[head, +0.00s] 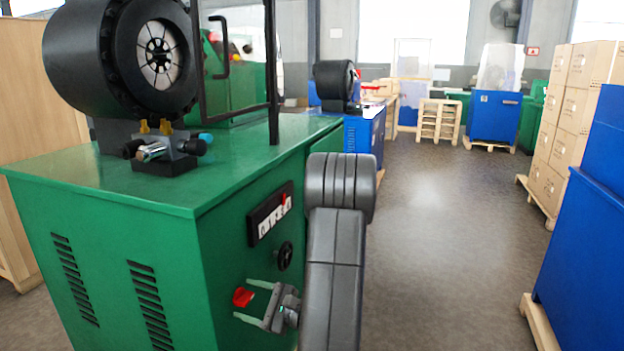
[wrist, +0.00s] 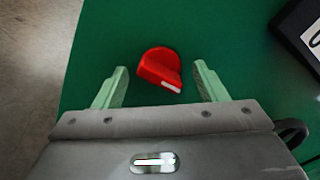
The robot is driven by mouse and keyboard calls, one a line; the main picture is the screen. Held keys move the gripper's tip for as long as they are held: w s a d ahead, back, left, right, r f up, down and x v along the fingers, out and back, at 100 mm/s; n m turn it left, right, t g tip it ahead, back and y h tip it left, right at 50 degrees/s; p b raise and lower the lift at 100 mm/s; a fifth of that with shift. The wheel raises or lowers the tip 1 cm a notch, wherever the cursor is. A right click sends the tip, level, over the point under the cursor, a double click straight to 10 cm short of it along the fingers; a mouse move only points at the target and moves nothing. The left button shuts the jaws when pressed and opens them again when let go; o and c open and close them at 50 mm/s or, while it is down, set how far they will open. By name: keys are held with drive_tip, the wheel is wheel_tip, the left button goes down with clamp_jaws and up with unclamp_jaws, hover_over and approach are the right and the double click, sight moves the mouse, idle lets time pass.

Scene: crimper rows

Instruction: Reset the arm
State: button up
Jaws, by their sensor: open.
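My arm shows in the head view in front of a green crimper cabinet (head: 230,235). My gripper (head: 248,300) is at the cabinet's front face, beside a red rotary knob (head: 243,297). In the wrist view the red knob (wrist: 160,67), with a white mark on it, sits between and slightly beyond the fingertips of my gripper (wrist: 160,80). The two pale green fingers are apart, with a gap on each side of the knob. They do not appear to touch it.
A black crimping head (head: 120,55) stands on top. Boxes (head: 570,120) and a blue machine (head: 590,220) line the right. The aisle floor (head: 450,220) is clear.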

drive_tip(key=n+b, duration=0.3)
drive_tip(key=n, duration=0.3)
drive_tip(key=shift+f, duration=0.15)
drive_tip(key=n+b, duration=0.1)
drive_tip(key=n, duration=0.3)
drive_tip(key=shift+n+b, duration=0.3)
drive_tip(key=shift+b, duration=0.05)
